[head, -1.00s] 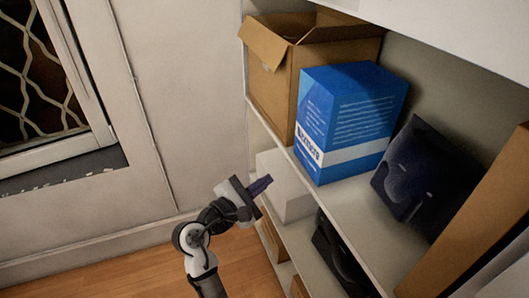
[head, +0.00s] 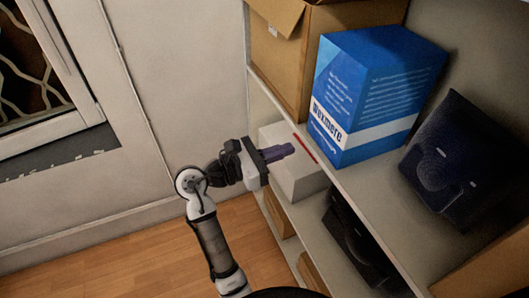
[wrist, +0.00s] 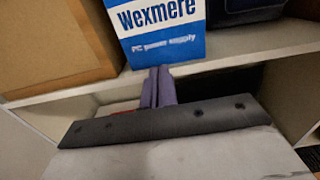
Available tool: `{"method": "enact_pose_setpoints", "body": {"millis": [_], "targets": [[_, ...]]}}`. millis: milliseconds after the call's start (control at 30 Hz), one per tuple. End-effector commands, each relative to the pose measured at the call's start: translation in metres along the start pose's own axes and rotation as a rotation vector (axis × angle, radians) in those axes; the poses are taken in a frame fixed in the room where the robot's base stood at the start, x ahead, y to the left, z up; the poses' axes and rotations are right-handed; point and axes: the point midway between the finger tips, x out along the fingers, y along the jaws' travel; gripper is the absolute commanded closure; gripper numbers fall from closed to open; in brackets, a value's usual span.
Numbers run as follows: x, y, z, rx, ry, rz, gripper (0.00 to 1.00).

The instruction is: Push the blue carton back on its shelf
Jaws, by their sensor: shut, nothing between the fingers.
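The blue carton (head: 378,92) with a white band stands upright on the upper shelf (head: 375,205), its lower front corner close to the shelf's front edge. In the wrist view the carton's front (wrist: 165,30) reads "Wexmere" and "PC power supply". My gripper (head: 287,150) is shut and empty, in front of the shelf, left of the carton and apart from it in the head view. In the wrist view its purple fingers (wrist: 158,86) point at the carton's lower edge; whether they touch cannot be told there.
An open brown cardboard box (head: 290,60) stands left of the carton, and a dark box (head: 452,160) stands to its right. A white box (head: 290,165) and a black item (head: 350,240) are on the shelf below. The floor (head: 140,265) on the left is clear.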

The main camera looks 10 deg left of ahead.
Motion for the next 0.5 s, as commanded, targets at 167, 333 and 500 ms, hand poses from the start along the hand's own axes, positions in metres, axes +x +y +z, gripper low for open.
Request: {"method": "enact_pose_setpoints", "body": {"millis": [167,333,500], "targets": [[0.037,-0.001,0.001,-0.001,0.001,-0.003,1.0],[0.061,0.0,0.001,0.001,0.001,-0.001,1.0],[0.071,0.0,0.0,0.001,0.0,0.001,1.0]]}}
